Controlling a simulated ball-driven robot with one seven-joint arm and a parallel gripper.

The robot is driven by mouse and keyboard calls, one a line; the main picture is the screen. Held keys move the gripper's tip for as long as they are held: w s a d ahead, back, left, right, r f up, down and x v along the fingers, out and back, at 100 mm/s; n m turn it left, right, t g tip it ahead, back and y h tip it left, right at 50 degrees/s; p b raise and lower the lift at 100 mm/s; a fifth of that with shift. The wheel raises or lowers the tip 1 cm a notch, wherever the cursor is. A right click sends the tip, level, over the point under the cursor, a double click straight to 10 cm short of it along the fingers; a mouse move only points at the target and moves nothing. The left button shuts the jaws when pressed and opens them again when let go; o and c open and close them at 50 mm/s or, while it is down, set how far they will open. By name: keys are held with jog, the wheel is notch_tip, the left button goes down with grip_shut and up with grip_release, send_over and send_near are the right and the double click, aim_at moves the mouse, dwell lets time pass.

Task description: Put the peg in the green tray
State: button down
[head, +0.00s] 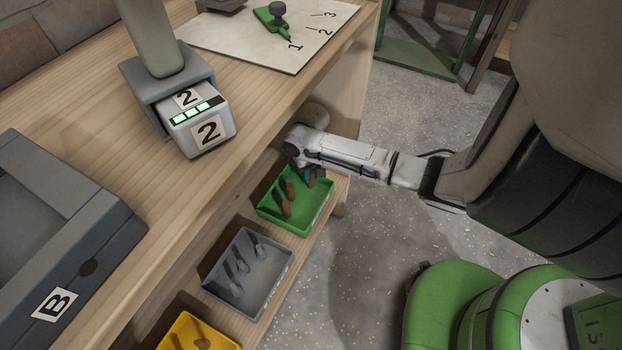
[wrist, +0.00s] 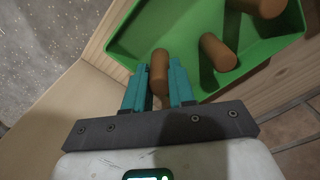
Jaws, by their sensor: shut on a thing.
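In the wrist view my gripper (wrist: 159,84) has its teal fingers shut on a brown cylindrical peg (wrist: 159,66). The peg shows against the floor of the green tray (wrist: 135,42); I cannot tell whether it touches it. Two other brown pegs, one nearer (wrist: 217,52) and one at the frame's top edge (wrist: 262,7), are in the tray to the right. In the head view the green tray (head: 318,219) sits on the low shelf, with brown pegs (head: 285,208) in it. My gripper (head: 317,172) is at its far end, mostly hidden by the wrist.
A grey tray (head: 262,290) with several grey pegs and a yellow tray (head: 172,328) are nearer on the shelf. The wooden bench (head: 150,185) overhangs at the left, carrying a device marked 2 (head: 198,125) and a grey bin marked B (head: 110,225).

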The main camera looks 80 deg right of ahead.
jog(key=shift+f, duration=0.85)
jog(key=shift+f, duration=0.2)
jog(key=c, duration=0.9)
grip_release()
jog(key=shift+c, duration=0.2)
